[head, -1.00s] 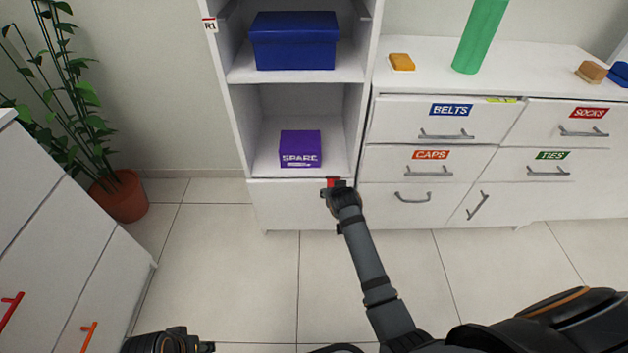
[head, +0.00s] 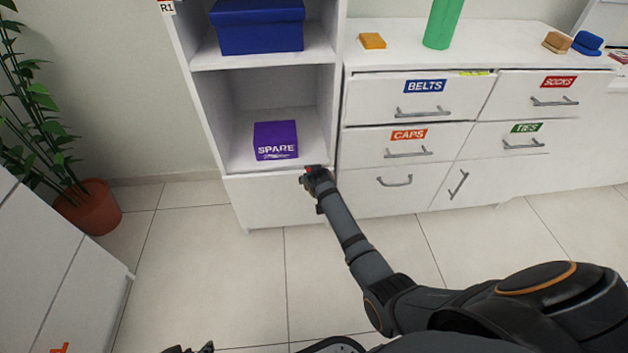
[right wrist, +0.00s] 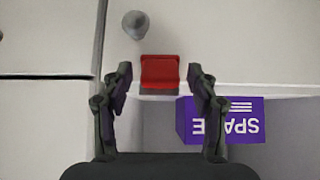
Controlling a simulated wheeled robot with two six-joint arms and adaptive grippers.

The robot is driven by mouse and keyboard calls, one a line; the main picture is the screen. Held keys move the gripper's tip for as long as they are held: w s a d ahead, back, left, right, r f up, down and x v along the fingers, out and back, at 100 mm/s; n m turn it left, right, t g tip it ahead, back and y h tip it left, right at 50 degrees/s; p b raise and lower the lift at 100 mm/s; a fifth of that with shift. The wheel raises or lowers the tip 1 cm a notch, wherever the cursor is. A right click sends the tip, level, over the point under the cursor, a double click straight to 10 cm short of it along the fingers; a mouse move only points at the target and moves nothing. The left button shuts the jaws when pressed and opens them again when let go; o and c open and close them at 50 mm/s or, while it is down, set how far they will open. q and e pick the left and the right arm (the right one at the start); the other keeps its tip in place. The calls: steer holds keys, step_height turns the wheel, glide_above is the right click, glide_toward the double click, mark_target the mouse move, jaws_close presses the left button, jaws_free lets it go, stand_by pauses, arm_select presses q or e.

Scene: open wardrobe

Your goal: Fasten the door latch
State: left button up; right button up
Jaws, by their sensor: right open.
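The red latch (right wrist: 160,72) is a small block at the top edge of the white front below the open shelf. In the right wrist view a grey round knob or peg (right wrist: 136,24) sticks out beside it. My right gripper (right wrist: 160,84) is open, with one finger on each side of the latch and visible gaps between. In the head view my right gripper (head: 311,178) covers most of the latch, leaving a bit of red. My left gripper (head: 188,349) only just shows at the bottom edge; its jaws are unclear.
A purple SPARE box (head: 276,140) stands on the shelf just above the latch. A blue box (head: 258,27) is on the shelf higher up. The drawer unit with grey handles (head: 408,153) is close on the right. Floor in front is clear.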

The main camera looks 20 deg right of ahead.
steer(key=shift+c, duration=0.3)
steer(key=c, duration=1.1)
